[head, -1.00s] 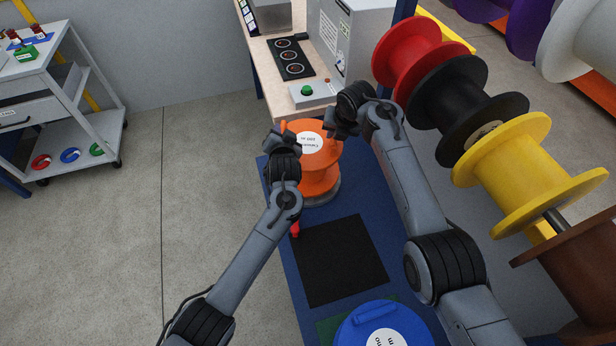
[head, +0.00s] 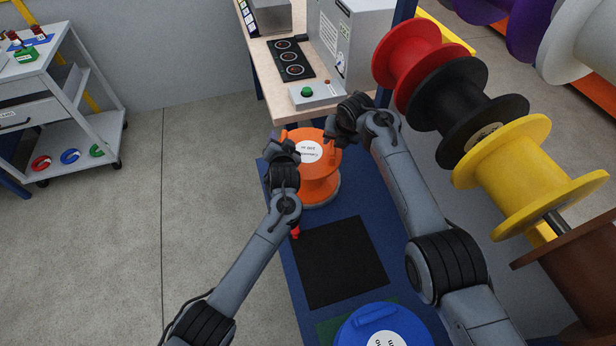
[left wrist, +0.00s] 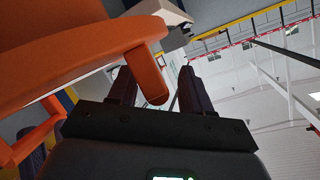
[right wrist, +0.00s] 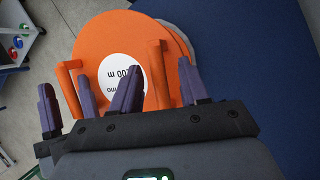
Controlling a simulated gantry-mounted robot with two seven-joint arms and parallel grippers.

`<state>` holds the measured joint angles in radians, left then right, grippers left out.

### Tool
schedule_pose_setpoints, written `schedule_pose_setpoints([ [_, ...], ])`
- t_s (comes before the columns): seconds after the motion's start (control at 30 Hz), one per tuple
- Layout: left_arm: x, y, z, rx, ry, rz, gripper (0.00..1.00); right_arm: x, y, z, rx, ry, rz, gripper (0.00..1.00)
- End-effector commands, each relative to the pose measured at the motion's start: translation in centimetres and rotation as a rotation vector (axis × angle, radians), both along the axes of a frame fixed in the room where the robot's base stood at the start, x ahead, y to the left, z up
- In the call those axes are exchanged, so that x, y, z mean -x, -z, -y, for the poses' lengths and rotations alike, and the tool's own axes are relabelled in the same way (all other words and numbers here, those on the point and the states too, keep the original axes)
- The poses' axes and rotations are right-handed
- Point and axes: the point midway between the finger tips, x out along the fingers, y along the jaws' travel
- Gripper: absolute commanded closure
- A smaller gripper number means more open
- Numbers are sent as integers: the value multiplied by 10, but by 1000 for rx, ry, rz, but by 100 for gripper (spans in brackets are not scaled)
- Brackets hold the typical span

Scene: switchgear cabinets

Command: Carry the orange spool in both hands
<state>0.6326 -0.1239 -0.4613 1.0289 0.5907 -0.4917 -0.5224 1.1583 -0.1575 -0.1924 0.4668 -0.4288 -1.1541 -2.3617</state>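The orange spool (head: 322,187) stands on a round grey base on the blue surface, its white label facing up. My left gripper (head: 284,137) is at the spool's left upper rim. In the left wrist view its two fingers stand apart on either side of an orange handle (left wrist: 150,75). My right gripper (head: 333,130) is at the upper right rim. In the right wrist view its fingers straddle a handle (right wrist: 157,75), with gaps showing. The other handle (right wrist: 70,88) has purple fingers beside it, seemingly my left gripper's.
A black mat (head: 340,262) lies in front of the spool, and a blue spool (head: 360,328) stands nearer. Red (head: 405,58), black (head: 465,105) and yellow (head: 520,170) spools hang on the right. A bench with a control box (head: 317,95) is behind.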

Motion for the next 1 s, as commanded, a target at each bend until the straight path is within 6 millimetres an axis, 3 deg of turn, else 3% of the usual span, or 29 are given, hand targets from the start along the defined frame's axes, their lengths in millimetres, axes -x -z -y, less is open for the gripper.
schedule_pose_setpoints([
  [0.57,4,-2,5,1,7,1,51,2,1,-3,-1,-6,-3,56],
  [0.77,21,-8,8,1,7,2,51,2,1,-4,-1,-7,-3,56],
  [1.0,57,-20,14,4,7,2,51,2,1,-4,-1,-7,-3,56],
])
